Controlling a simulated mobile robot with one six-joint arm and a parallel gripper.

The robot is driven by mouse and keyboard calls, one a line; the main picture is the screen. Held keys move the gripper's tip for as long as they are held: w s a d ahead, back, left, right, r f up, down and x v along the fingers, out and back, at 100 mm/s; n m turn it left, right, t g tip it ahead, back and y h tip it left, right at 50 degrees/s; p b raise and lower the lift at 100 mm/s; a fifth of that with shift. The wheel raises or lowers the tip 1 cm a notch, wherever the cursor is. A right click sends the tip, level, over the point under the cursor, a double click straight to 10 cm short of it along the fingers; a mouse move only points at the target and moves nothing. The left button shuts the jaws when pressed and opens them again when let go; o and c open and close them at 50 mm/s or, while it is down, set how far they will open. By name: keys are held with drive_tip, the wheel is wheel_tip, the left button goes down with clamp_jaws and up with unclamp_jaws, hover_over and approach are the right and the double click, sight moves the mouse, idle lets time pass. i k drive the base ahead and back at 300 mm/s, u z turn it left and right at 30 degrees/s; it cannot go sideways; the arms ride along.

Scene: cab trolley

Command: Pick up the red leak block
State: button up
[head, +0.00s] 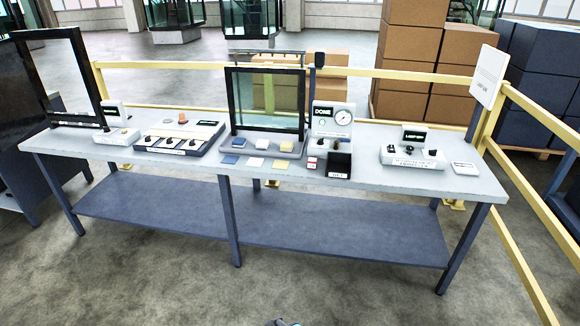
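A small red block (312,160) lies on the grey bench top (400,183), near its front edge and right of the middle. It has a pale part below it; at this size I cannot tell whether that is a label or a second piece. A black open box (340,162) with a white label stands just to its right. My gripper's fingers do not show; only a small grey piece, which may be part of my arm, shows at the bottom edge, far from the block.
Behind the block are a gauge unit (332,118) and a black-framed panel (268,98). Several coloured blocks and cards lie to its left. A control unit (413,150) stands farther right. Yellow rails (520,182) run behind and right of the bench. The floor in front is clear.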

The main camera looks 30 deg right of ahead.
sight(312, 162)
drive_tip(key=u, duration=0.6)
drive_tip(key=i, duration=0.9)
drive_tip(key=u, duration=0.05)
drive_tip(key=k, duration=0.85)
drive_tip(key=z, duration=0.15)
drive_tip(key=i, duration=0.4)
drive_tip(key=u, duration=0.05)
